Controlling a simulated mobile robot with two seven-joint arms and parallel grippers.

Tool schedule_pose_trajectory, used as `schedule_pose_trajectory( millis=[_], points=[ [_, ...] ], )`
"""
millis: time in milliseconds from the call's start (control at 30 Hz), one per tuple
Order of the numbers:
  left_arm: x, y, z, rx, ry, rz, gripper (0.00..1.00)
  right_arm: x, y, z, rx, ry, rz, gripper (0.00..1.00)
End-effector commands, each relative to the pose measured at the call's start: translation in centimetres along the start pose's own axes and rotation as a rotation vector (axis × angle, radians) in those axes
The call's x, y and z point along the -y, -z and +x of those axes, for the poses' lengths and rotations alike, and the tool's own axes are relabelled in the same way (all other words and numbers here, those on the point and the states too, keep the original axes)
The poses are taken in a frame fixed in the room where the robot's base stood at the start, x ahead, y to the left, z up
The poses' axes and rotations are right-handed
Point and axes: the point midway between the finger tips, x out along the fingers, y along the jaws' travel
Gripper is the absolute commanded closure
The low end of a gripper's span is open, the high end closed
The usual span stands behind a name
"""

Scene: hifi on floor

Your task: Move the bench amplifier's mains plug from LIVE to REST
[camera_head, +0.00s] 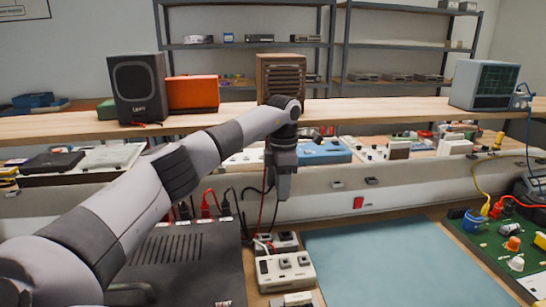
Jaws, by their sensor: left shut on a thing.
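My left arm reaches in from the left, and its gripper (283,192) points down over the bench, in front of the long pale trunking. It is shut on what appears to be the mains plug, mostly hidden by the fingers. Dark leads hang just left of the gripper. A white socket block (286,270) with dark sockets lies on the bench below the gripper, with a second pale block (277,241) behind it. The LIVE and REST labels cannot be read. A black vented amplifier case (185,262) sits left of the blocks, partly behind my arm. My right gripper is not in view.
A blue mat (385,262) right of the blocks is clear. A green board (500,248) with knobs and leads lies at the right. The trunking (430,183) runs behind; a shelf above carries a speaker (139,87) and an oscilloscope (484,85).

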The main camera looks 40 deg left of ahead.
Motion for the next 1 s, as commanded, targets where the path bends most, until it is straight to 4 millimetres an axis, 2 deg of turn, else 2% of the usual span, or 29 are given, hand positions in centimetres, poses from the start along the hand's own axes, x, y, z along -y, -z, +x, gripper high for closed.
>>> schedule_pose_trajectory(
  millis=[33, 200, 400, 667, 1000],
  points=[
    [0.2, -0.2, 0.6, -0.003, 0.007, 0.000, 1.00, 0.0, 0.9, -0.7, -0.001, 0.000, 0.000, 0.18],
    [0.5, -0.7, 3.2, -0.002, 0.010, -0.003, 1.00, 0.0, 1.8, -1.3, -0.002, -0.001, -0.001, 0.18],
    [0.7, -0.9, 4.7, -0.001, 0.010, -0.004, 1.00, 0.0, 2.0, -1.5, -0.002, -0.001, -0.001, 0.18],
    [0.7, -0.9, 6.1, 0.000, 0.010, -0.005, 1.00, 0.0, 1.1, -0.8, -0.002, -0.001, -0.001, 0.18],
    [0.7, -0.9, 9.0, 0.000, 0.011, -0.005, 1.00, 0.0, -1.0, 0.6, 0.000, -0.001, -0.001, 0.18]
  ],
)
